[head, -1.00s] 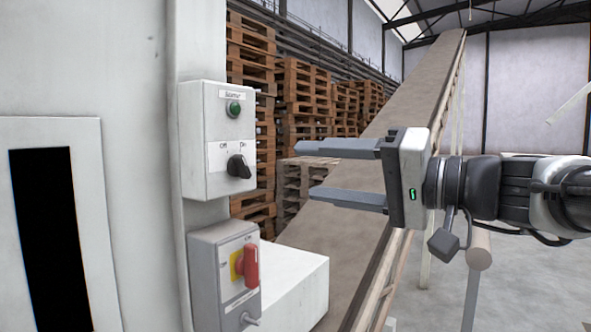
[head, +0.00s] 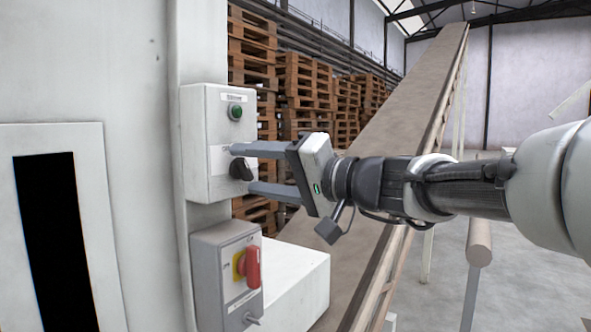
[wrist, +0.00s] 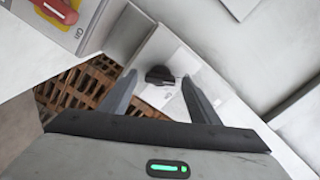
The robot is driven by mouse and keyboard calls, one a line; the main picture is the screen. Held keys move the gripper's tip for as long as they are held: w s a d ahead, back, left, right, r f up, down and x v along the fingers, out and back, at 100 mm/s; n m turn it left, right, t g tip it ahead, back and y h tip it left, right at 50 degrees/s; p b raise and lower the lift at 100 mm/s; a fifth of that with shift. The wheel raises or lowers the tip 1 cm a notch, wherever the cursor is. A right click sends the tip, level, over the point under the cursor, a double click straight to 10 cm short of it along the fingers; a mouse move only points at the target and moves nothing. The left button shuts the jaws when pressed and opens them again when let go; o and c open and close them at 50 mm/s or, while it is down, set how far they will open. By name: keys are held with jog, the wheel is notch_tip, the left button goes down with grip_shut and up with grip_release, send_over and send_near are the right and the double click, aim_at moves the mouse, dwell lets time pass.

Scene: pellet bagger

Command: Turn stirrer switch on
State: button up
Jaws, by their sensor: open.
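The stirrer switch is a black rotary knob (head: 240,169) on the front of a white control box (head: 207,140). A green round button or lamp (head: 236,112) sits above it on the same box. My gripper (head: 242,169) is open, its two grey fingers pointing left at the box, one above and one below the knob. In the wrist view the knob (wrist: 160,75) shows between and just beyond the open fingertips. Whether a finger touches it I cannot tell. The upper finger hides most of the Off/On label.
A grey box with a red rotary handle (head: 252,267) on a yellow plate is mounted below the white box. A white block (head: 295,280) juts out beside it. A sloping conveyor (head: 400,125) and stacked pallets (head: 300,85) stand behind.

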jog(key=c, duration=1.1)
jog(key=shift+o, duration=0.2)
jog(key=shift+f+m+b, duration=0.1)
jog(key=shift+m+b, duration=0.2)
jog(key=shift+m, duration=0.1)
jog(key=shift+m+b, duration=0.5)
jog(key=shift+m, duration=0.5)
jog(key=m, duration=0.2)
jog(key=shift+m+b, duration=0.3)
jog(key=shift+b, duration=0.05)
jog(key=m, duration=0.3)
jog(key=shift+m, duration=1.8)
